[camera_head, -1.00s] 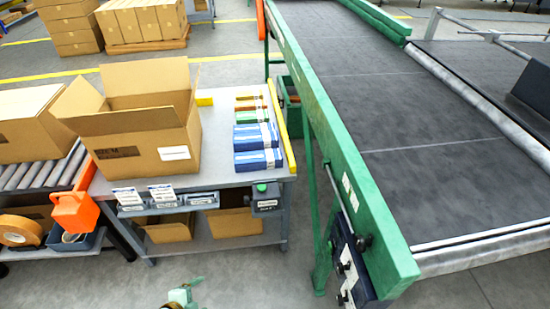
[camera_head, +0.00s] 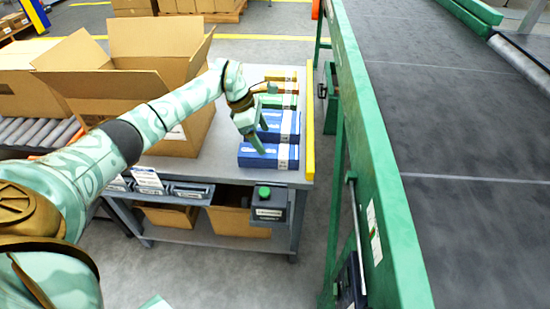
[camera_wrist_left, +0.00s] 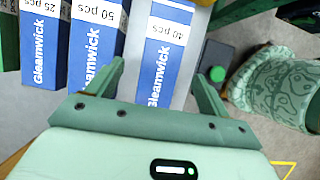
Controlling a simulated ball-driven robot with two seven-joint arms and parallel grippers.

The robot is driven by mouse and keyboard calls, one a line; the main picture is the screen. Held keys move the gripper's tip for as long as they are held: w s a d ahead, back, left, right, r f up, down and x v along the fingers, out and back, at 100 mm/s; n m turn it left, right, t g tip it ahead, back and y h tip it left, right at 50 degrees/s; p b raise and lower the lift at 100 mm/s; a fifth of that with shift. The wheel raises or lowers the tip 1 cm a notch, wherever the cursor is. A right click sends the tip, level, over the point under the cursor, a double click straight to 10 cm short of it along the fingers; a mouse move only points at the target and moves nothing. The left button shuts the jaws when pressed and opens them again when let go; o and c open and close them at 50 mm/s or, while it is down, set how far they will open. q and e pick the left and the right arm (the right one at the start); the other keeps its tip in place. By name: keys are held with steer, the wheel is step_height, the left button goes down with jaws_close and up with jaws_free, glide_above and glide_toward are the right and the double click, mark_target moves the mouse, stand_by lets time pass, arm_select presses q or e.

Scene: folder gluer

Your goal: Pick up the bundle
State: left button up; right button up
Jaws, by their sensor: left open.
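Blue bundles with white bands lie in a row on the grey table. The nearest blue bundle (camera_head: 254,160) is at the table's front right; in the left wrist view it is the blue bundle marked "40 pcs" (camera_wrist_left: 168,45). A second blue bundle (camera_head: 288,123) lies just behind it; it is marked "50 pcs" in the wrist view (camera_wrist_left: 92,45). My left gripper (camera_head: 264,127) is open above the blue bundles. In the wrist view its fingers (camera_wrist_left: 157,74) are either side of the "40 pcs" bundle's near end. Contact cannot be told. My right gripper is out of view.
A large open carton (camera_head: 110,95) stands left of the bundles, partly behind my left arm. Orange and green bundles lie farther back. A yellow strip (camera_head: 310,130) edges the table's right side. A button box (camera_head: 268,205) hangs in front. The green-framed conveyor (camera_head: 385,170) runs along the right.

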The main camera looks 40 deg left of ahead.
mark_target(269, 151)
arm_select(q)
steer(key=shift+x, duration=1)
steer(key=b+x, duration=0.1)
steer(key=x, duration=0.1)
steer(key=b+x, duration=0.1)
steer(key=x, duration=0.1)
steer(key=shift+s+f+b, duration=0.2)
steer(key=shift+s+b, duration=0.05)
steer(key=shift+b, duration=0.05)
steer(key=shift+w+d+f, duration=0.1)
steer(key=shift+w+f, duration=0.05)
steer(key=shift+f, duration=0.15)
steer(key=shift+r, duration=0.1)
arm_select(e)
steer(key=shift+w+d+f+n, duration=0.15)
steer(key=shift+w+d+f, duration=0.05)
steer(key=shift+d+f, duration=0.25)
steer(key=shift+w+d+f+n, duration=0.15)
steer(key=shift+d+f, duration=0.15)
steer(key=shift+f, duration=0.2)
arm_select(q)
steer(key=c, duration=1.2)
steer(key=shift+r, duration=0.15)
steer(key=shift+c, duration=0.2)
